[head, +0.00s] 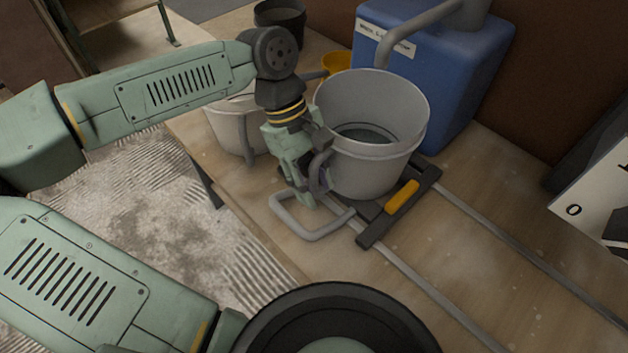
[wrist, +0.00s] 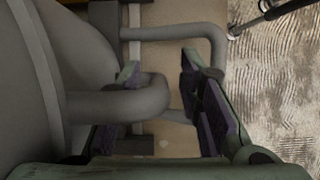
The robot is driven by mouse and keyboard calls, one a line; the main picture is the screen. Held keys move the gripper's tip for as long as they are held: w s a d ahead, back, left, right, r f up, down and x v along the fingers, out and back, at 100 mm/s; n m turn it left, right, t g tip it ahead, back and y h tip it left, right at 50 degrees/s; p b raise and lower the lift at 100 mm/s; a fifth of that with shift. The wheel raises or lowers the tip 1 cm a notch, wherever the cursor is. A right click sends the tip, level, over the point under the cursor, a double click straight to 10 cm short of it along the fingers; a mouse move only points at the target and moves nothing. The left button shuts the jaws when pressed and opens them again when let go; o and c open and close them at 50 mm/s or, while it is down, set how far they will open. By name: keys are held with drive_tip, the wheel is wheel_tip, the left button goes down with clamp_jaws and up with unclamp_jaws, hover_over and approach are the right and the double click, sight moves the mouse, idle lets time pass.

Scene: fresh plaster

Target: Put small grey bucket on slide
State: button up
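The small grey bucket (head: 372,165) stands upright on the black slide (head: 372,232), which has a yellow grip (head: 402,196) and sits over two metal rails. I see no clear gap under it, though its base is partly hidden. My gripper (head: 312,190) is at the bucket's handle on its left side. In the wrist view the bucket wall (wrist: 40,80) fills the left. The handle (wrist: 115,105) loops out between my fingers (wrist: 165,100). One finger is partly hidden behind the handle; the other is apart from it, with a visible gap.
A grey bent frame (head: 300,230) sticks out beside the slide, just under my gripper. A pale bucket (head: 232,125) stands behind my wrist. A blue container (head: 445,90) with a grey pipe is behind the bucket. A white panel (head: 595,205) is at right. The rails' near part is clear.

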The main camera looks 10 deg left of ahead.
drive_tip(key=shift+r+p, duration=0.3)
drive_tip(key=b+v, duration=0.1)
drive_tip(key=v, duration=1)
drive_tip(key=shift+a+r, duration=0.15)
drive_tip(key=shift+r, duration=0.2)
drive_tip(key=shift+w, duration=0.1)
